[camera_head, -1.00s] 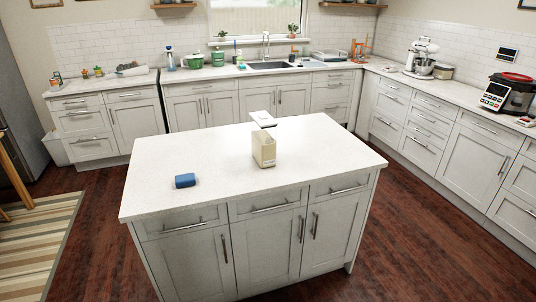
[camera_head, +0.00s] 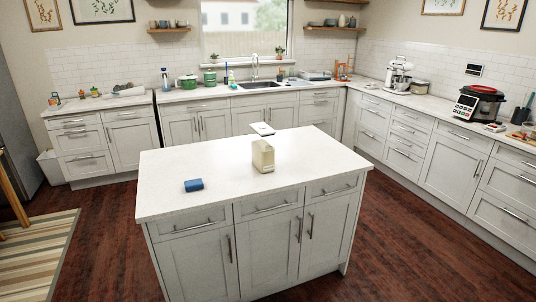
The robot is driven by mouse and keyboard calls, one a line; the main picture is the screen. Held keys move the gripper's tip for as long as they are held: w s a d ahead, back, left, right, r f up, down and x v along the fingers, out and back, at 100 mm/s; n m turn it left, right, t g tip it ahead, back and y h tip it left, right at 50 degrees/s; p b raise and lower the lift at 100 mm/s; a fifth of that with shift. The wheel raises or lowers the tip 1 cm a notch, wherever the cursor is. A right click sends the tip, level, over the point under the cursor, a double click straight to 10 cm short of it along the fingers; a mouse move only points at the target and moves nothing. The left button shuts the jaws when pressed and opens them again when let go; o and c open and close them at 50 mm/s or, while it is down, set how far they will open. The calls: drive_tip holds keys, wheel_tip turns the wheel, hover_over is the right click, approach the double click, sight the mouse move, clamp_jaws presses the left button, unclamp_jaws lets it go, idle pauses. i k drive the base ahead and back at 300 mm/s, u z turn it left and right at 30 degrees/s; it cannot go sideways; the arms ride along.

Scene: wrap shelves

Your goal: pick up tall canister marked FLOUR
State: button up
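No FLOUR lettering is readable at this size, so I cannot tell which item is the named canister. An upright cream container (camera_head: 263,156) stands on the white kitchen island (camera_head: 215,164), right of its middle. A green canister (camera_head: 210,78) with a pale label stands on the far counter, left of the sink. My gripper is not in view.
A blue block-like item (camera_head: 193,185) lies left of the cream container. A flat white item (camera_head: 262,128) is behind that container. The sink (camera_head: 259,86) and a green pot (camera_head: 189,82) are on the far counter. Wooden floor is clear around the island.

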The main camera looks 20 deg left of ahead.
sight(262, 147)
drive_tip(key=u, duration=4.4)
drive_tip(key=i, duration=0.15)
drive_tip(key=z, duration=2.5)
drive_tip(key=i, duration=1)
drive_tip(key=u, duration=0.15)
drive_tip(key=k, duration=0.55)
drive_tip(key=u, duration=0.05)
